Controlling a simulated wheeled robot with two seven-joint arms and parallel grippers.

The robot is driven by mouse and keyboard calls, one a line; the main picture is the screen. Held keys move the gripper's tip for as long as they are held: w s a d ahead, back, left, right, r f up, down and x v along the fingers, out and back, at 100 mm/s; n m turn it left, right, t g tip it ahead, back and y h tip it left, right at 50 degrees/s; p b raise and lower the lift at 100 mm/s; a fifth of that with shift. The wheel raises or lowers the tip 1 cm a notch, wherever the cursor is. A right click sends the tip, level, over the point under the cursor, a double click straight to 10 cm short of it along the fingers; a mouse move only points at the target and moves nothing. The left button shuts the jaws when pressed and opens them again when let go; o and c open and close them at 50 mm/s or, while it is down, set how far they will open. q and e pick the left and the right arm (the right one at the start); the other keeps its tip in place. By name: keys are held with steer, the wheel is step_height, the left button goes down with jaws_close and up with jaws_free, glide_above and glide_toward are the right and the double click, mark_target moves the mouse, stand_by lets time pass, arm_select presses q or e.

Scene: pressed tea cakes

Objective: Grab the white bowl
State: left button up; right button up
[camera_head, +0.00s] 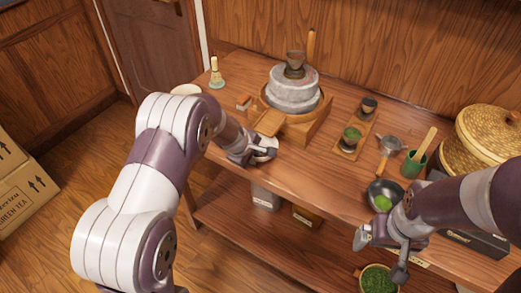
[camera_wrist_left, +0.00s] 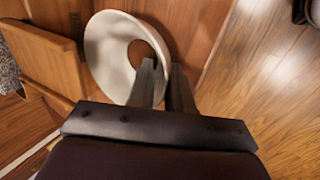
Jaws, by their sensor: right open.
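The white bowl (camera_wrist_left: 104,48) is large in the left wrist view, with its rim facing the camera. My left gripper (camera_wrist_left: 167,68) has its fingers close together, with the bowl's right-hand wall between them. In the head view, my left gripper (camera_head: 262,150) is near the table's front edge, left of the stone mill. A white part of the bowl (camera_head: 268,143) shows at its fingers; the rest is hidden there. My right gripper (camera_head: 381,254) is open and empty, in front of the table's front edge, below a dark bowl (camera_head: 377,189) with green contents.
The stone mill (camera_head: 292,92) stands on a wooden base (camera_head: 302,131) beside my left gripper. A whisk (camera_head: 216,76) and a pale round thing (camera_head: 186,89) are at the far left. A green cup (camera_head: 412,165) and wicker basket (camera_head: 487,132) are at right. A shelf (camera_head: 230,225) lies below.

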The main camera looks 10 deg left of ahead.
arm_select(q)
jaws_close()
steer(key=shift+r, duration=0.15)
